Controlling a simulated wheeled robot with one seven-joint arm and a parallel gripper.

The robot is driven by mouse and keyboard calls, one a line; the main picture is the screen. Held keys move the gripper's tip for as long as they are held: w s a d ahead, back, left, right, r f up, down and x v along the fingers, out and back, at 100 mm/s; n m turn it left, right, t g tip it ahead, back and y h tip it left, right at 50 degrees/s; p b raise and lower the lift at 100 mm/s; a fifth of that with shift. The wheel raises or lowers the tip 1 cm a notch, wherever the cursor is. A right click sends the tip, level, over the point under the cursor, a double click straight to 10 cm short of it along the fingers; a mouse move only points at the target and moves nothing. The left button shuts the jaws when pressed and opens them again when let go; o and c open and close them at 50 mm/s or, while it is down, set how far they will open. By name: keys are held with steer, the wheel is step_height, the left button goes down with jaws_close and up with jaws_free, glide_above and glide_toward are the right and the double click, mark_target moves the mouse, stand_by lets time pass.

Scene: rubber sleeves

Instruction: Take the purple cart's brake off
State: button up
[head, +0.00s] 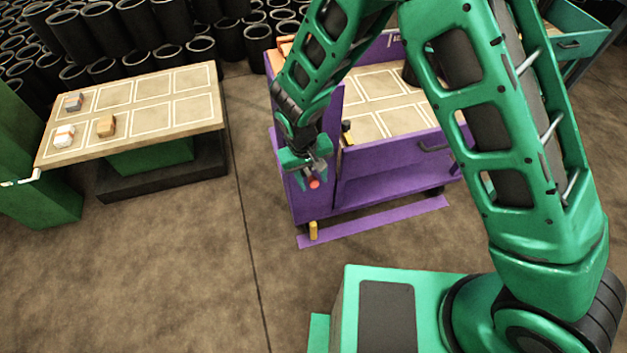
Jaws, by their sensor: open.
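The purple cart (375,188) stands right of the middle, partly hidden behind my arm. Its top holds a tan board with white outlined rectangles. A small yellow pedal-like part (313,230) sits low at the cart's front left corner, by a purple strip on the floor; I cannot tell whether it is the brake. A lever with a dark knob (347,130) stands at the cart's left inner edge. My gripper (313,182) is open in front of the cart's left end, above the yellow part. A small red-orange tip shows between or just behind the fingers.
A tan-topped table (140,145) with outlined spaces and several small blocks stands at the left. Many black rubber sleeves (130,30) are stacked behind. The brown floor between table and cart is clear.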

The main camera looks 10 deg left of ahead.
steer(key=shift+d+f, duration=0.1)
steer(key=shift+f, duration=0.95)
steer(key=shift+w, duration=0.1)
jaws_close()
